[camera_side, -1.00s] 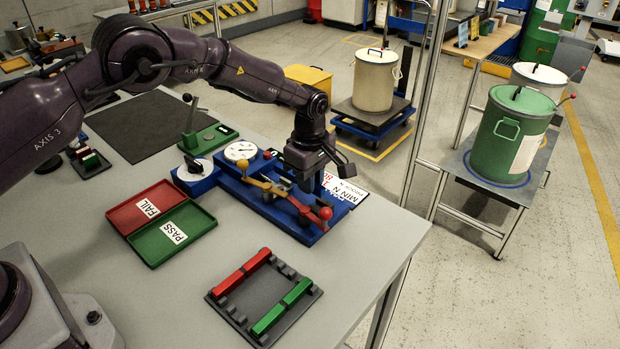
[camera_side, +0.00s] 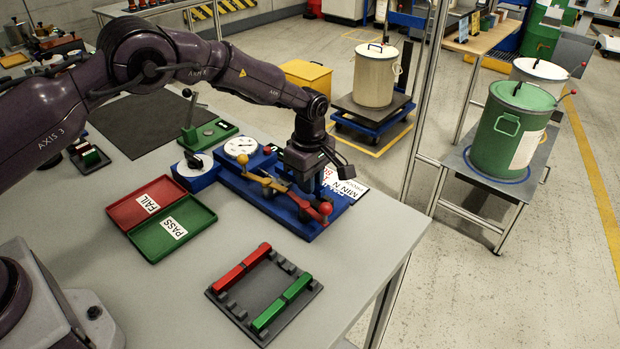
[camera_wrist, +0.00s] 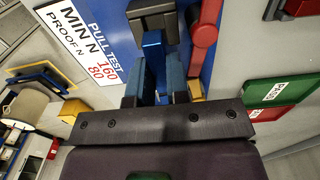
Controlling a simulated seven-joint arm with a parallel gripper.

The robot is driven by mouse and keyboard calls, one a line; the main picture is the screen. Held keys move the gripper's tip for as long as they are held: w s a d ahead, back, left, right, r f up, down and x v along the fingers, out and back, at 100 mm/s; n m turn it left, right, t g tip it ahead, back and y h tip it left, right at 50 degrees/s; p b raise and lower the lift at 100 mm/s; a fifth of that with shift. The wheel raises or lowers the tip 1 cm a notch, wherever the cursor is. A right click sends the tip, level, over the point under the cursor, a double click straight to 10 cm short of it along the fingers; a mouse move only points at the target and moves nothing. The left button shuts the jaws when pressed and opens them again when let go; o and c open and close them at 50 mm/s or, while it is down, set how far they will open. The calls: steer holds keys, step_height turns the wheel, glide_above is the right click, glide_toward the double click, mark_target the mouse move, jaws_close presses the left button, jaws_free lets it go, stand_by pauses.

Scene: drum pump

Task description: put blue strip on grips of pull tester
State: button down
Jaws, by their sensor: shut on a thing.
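My gripper (camera_wrist: 150,88) is shut on the blue strip (camera_wrist: 153,48), which stands between its blue fingers in the wrist view. The strip's far end is close to a dark grip block (camera_wrist: 152,20) of the pull tester; I cannot tell whether they touch. In the side view my gripper (camera_side: 304,190) is low over the right part of the pull tester (camera_side: 243,190), which has a blue base, a white dial, a yellow lever and a red lever (camera_side: 312,207) with a red ball. The gripper hides the strip and most of the grips there.
The red FAIL tray (camera_side: 120,215) and green PASS tray (camera_side: 195,222) lie left of the tester. A dark rack (camera_side: 262,290) with red and green bars is in front. The red lever (camera_wrist: 204,40) stands close beside the fingers. The table edge is right of the tester.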

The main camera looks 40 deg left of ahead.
steer(key=shift+f, duration=1.3)
stand_by(0.4)
steer(key=shift+s+d+f, duration=0.1)
steer(key=shift+s+f, duration=0.1)
steer(key=shift+f, duration=0.35)
stand_by(1.2)
steer(key=c, duration=1.2)
jaws_free()
steer(key=shift+c, duration=1.2)
steer(key=shift+o, duration=1)
steer(key=shift+d+r, duration=0.1)
steer(key=shift+r, duration=0.75)
steer(key=shift+w+a+r, duration=0.1)
steer(key=shift+r, duration=1.55)
steer(key=shift+a+r, duration=0.1)
steer(key=shift+r, duration=1.55)
